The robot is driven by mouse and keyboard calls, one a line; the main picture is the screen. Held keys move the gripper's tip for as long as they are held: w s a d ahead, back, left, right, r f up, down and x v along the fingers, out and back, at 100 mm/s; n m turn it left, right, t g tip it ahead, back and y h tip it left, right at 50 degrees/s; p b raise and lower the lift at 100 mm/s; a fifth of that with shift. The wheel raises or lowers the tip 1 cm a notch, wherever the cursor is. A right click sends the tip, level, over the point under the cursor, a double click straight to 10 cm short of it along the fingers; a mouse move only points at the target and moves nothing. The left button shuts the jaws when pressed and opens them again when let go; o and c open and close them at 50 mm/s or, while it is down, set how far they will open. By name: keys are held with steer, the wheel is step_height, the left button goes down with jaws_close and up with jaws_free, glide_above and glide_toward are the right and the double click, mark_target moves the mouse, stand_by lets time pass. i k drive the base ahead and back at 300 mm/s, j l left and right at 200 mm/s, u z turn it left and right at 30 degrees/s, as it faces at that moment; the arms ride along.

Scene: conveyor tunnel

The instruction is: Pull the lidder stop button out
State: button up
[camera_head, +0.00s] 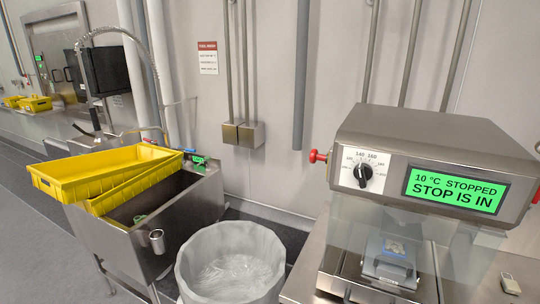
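The lidder (430,150) is a steel machine at the right. Its green display (455,191) reads "10 °C STOPPED" and "STOP IS IN". A red mushroom-shaped knob (316,156) sticks out from the lidder's left side at the back. Another red part (537,196) shows at its right side, cut by the picture edge. I cannot tell for certain which of the two is the stop button. A black dial (363,175) on a white scale sits left of the display. My gripper is not in view.
A clear-lined bin (232,243) stands left of the lidder. Beyond it is a steel sink (208,192) with yellow crates (60,177) across it and a hose tap. Grey floor is free at the far left.

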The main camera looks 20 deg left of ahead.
mark_target(314, 156)
steer(key=i+j, duration=0.1)
steer(key=j, duration=0.55)
steer(key=i+j+z, duration=0.15)
steer(key=j, duration=1.1)
steer(key=i+j+z, duration=0.1)
steer(key=i+j, duration=0.2)
steer(key=j, duration=0.6)
